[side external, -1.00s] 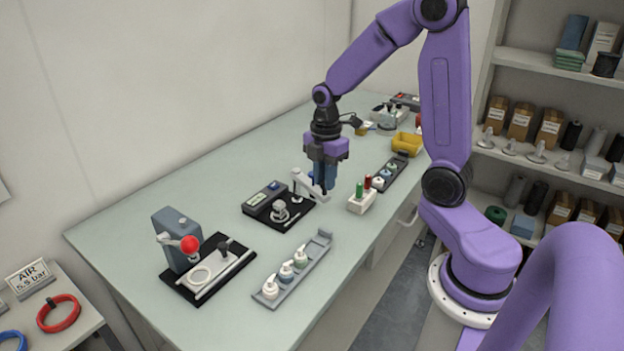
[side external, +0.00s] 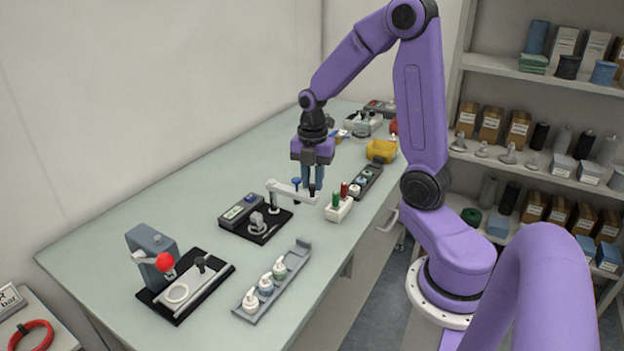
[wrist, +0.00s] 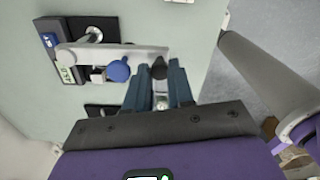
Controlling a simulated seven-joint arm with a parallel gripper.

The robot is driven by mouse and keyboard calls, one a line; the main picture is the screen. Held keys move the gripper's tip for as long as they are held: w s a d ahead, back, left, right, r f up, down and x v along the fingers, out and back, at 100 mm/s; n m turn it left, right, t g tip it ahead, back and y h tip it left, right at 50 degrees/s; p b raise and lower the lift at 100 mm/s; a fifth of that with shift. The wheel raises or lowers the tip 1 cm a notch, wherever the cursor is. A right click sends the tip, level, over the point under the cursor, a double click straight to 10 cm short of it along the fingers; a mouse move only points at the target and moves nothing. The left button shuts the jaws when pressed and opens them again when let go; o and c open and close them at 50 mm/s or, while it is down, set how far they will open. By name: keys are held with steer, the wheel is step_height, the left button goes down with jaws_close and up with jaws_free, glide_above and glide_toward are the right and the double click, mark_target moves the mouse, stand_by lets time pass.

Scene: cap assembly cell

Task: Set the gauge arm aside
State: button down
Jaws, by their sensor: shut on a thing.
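The gauge arm (side external: 286,190) is a pale bar on a post above a black gauge base (side external: 262,236). A blue knob (side external: 297,182) stands on the bar. In the wrist view the bar (wrist: 80,56) runs across the upper left, with its blue knob (wrist: 119,70) left of my fingers. My gripper (side external: 314,192) is at the bar's free end, right of the base. In the wrist view my gripper (wrist: 160,74) is shut on the dark knob (wrist: 159,67) at that end. The fingers partly hide the knob.
A white holder (side external: 339,210) with a green and a red peg stands close to the right. A grey tray (side external: 262,302) of small bottles lies in front. A press fixture (side external: 157,245) stands at front left. Bare table (side external: 180,205) lies left of the gauge base.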

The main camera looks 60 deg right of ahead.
steer(key=shift+d, duration=0.15)
steer(key=c, duration=1.3)
jaws_free()
steer(key=shift+o, duration=0.2)
step_height(320, 180, up, 18)
steer(key=shift+f, duration=0.25)
steer(key=s+a+f+m, duration=0.2)
steer(key=a+f, duration=0.2)
steer(key=a, duration=0.4)
steer(key=s+a+f+m, duration=0.3)
steer(key=s+a+f, duration=0.1)
steer(key=s, duration=0.5)
steer(key=s+a+f+m, duration=0.3)
steer(key=s+a+f, duration=0.2)
steer(key=s, duration=0.4)
steer(key=shift+s+a, duration=0.15)
steer(key=shift+a, duration=0.6)
